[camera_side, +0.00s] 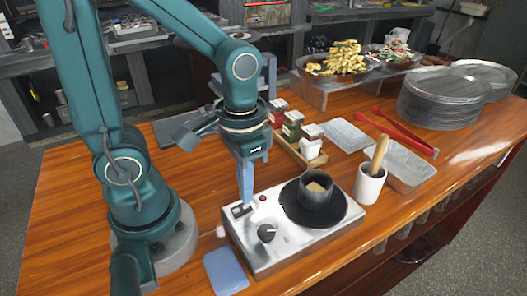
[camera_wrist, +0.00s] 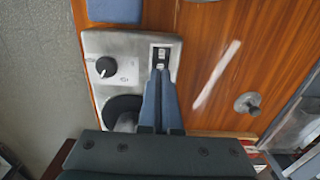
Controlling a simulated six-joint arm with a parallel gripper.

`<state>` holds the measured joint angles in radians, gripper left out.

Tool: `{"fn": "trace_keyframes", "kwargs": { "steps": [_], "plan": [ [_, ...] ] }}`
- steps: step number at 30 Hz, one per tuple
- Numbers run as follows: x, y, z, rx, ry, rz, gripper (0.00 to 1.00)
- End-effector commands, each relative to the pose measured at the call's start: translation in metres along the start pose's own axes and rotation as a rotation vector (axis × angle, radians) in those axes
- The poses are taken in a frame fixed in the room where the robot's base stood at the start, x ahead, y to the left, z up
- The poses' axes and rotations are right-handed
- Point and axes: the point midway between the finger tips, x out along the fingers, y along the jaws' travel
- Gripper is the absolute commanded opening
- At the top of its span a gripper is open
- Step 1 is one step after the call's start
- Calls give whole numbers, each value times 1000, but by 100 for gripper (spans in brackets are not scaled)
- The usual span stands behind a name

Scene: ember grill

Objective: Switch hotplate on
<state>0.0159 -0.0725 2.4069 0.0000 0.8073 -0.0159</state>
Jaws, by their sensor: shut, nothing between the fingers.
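The hotplate (camera_side: 285,250) is a silver box on the wooden counter, with a round black plate (camera_side: 334,215) on top. A dark pot (camera_side: 316,190) stands on that plate. My gripper (camera_side: 246,203) is shut and empty, pointing down at the switch. I cannot tell whether its tips touch it.
A blue pad (camera_side: 225,272) lies in front of the hotplate. A white cup with a wooden pestle (camera_side: 370,182) stands to its right. Behind are a spice rack (camera_side: 298,140), clear trays (camera_side: 405,165), red tongs (camera_side: 400,130) and stacked plates (camera_side: 440,98).

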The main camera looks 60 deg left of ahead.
Motion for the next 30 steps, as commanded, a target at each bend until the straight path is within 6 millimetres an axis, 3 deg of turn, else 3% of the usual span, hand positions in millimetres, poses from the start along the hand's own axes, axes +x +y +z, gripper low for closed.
{"fn": "trace_keyframes", "kwargs": {
  "steps": [30],
  "plan": [
    [14, 0, 0, 0, -1, 0, 0]
  ]
}}
